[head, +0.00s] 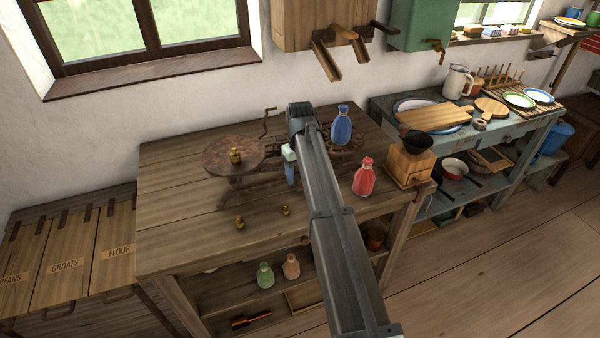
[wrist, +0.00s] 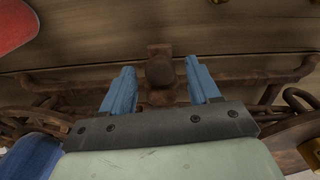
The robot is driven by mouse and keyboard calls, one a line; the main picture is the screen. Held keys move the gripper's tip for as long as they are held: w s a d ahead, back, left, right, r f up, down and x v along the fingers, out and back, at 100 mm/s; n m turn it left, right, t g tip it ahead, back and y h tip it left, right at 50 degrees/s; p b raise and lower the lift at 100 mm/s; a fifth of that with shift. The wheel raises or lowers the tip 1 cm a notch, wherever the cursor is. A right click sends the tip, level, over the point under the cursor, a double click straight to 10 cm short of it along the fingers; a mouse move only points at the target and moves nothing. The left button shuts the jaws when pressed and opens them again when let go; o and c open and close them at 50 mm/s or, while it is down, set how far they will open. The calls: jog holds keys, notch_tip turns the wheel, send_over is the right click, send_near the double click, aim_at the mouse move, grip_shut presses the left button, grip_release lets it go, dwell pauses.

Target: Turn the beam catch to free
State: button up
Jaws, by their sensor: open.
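A rusty balance scale (head: 240,178) stands on the wooden table. Its left pan (head: 215,158) holds a brass weight (head: 236,155), and a blue bottle (head: 342,127) stands at its right pan. In the wrist view a round rusty knob (wrist: 160,71) on an upright plate lies between my fingertips, in the middle of the rusty bar (wrist: 235,79). It may be the beam catch; its setting cannot be told. My gripper (wrist: 160,82) is open with a finger on each side of the knob, with gaps visible. In the head view my gripper (head: 290,167) is at the scale's middle, largely hiding it.
A red bottle (head: 367,178) and a coffee grinder (head: 409,165) stand to the right. Two small brass weights (head: 240,222) (head: 285,210) lie in front of the scale. A thin crank-shaped rod (head: 268,120) rises behind it. The table's front left is clear.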

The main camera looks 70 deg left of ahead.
jog(key=c, duration=1)
jog(key=shift+m, duration=0.7)
jog(key=shift+c, duration=0.2)
jog(key=o, duration=1)
jog(key=shift+o, duration=0.2)
notch_tip(320, 180, up, 14)
jog(key=shift+f, duration=0.1)
